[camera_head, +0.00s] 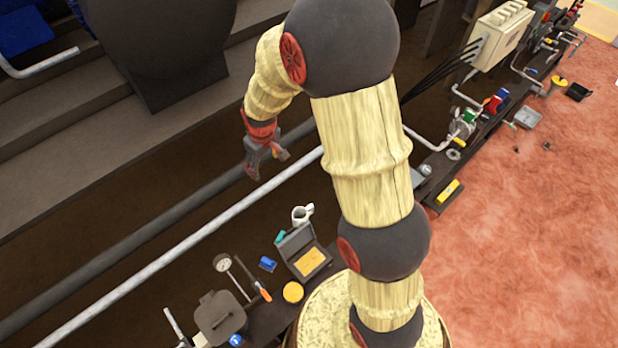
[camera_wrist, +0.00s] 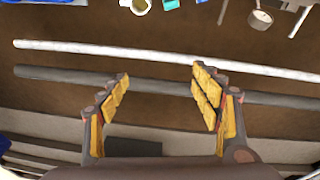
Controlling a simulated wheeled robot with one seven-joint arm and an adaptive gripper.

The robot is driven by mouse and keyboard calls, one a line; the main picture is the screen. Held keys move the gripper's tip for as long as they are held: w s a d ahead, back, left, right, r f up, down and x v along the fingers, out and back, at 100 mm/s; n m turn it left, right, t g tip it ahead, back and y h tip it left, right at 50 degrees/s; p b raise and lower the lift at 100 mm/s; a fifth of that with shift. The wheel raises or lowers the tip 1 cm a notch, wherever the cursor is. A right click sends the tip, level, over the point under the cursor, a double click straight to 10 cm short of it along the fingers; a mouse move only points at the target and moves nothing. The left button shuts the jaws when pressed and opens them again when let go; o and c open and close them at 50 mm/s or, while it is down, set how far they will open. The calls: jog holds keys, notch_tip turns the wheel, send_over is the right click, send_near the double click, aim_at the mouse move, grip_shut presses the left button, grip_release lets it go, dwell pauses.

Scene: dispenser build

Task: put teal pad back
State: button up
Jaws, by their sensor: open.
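A small teal piece (camera_head: 280,237), which looks like the teal pad, lies by the open dark case (camera_head: 296,243) on the bench in the head view. A teal thing also shows at the top edge of the wrist view (camera_wrist: 171,4), mostly cut off. My gripper (camera_head: 267,165) hangs in the air beyond the bench, over the rails, well apart from the teal piece. In the wrist view my gripper (camera_wrist: 160,75) has its yellow-padded fingers spread wide with nothing between them.
Near the case are a white mug (camera_head: 302,214), a blue item (camera_head: 267,264), a yellow disc (camera_head: 293,292), a gauge (camera_head: 222,263) and a grey lidded pot (camera_head: 219,318). A pale rail (camera_head: 190,225) and a dark rail (camera_head: 130,240) run beside the bench.

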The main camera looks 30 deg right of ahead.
jog(key=s+r+m+t, duration=0.1)
jog(key=s+r, duration=0.5)
jog(key=r, duration=0.3)
jog(key=s+r+m+t, duration=0.1)
jog(key=s+r, duration=0.5)
jog(key=r, duration=0.4)
jog(key=s+r+m, duration=0.1)
jog(key=s+r, duration=0.2)
jog(key=s, duration=0.5)
jog(key=s+r+t, duration=0.1)
jog(key=s+r, duration=0.3)
jog(key=s, duration=0.3)
jog(key=shift+s+m, duration=0.35)
jog(key=shift+m, duration=0.05)
jog(key=shift+a, duration=0.1)
